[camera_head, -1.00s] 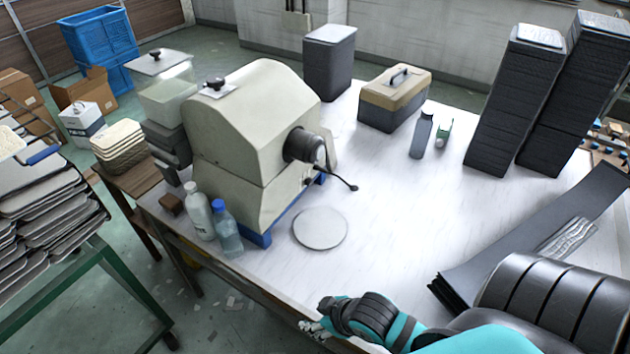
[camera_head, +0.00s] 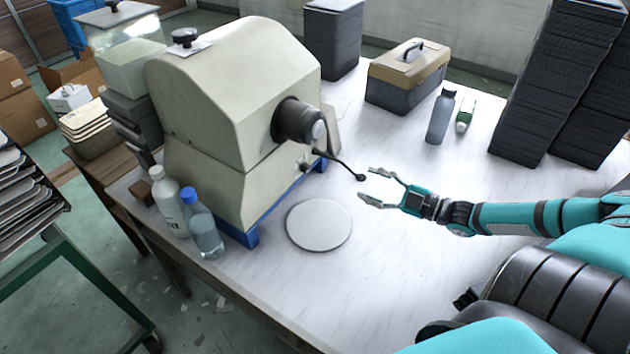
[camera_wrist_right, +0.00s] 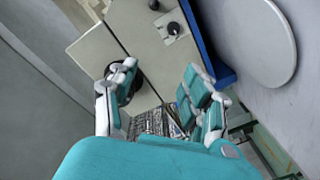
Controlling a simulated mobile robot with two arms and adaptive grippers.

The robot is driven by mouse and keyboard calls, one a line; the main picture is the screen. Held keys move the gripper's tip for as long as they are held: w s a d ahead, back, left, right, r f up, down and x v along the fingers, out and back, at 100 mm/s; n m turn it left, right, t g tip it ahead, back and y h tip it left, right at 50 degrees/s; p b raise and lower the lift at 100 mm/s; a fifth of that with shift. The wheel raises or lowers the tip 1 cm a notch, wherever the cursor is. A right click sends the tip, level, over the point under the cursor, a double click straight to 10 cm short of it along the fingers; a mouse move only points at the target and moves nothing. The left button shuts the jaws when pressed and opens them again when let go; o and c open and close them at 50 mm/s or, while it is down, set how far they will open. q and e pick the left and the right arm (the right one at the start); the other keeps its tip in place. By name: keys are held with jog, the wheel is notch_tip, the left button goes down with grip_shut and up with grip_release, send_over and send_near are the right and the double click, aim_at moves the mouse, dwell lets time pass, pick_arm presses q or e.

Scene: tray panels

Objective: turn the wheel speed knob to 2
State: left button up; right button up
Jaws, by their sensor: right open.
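The cream machine (camera_head: 225,95) stands on the table with a dark round hub (camera_head: 297,122) on its right-hand face. A small dark knob (camera_head: 304,166) sits low on that face, below the hub. In the right wrist view a black knob (camera_wrist_right: 172,28) sits on a pale plate beyond the fingers; its markings are too small to read. A thin dark lever (camera_head: 340,164) sticks out to the right. My right gripper (camera_head: 367,184) is open and empty, its fingertips near the lever's end in the picture; contact cannot be told. My left gripper is out of view.
A pale round disc (camera_head: 319,224) lies on the table before the machine. Two bottles, one white (camera_head: 168,208) and one clear with a blue cap (camera_head: 204,232), stand at its left corner. A toolbox (camera_head: 408,76), a grey bottle (camera_head: 440,118) and dark stacks (camera_head: 560,80) stand behind.

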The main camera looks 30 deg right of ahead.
notch_tip(320, 180, down, 5)
jog(key=b, duration=0.6)
send_near(309, 170)
jog(key=x, duration=0.7)
jog(key=shift+w+a, duration=0.1)
jog(key=shift+w, duration=0.2)
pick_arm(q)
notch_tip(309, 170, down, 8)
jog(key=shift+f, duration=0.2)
pick_arm(e)
jog(key=shift+w+a, duration=0.3)
jog(key=shift+w, duration=0.3)
jog(key=shift+c, duration=0.2)
grip_shut()
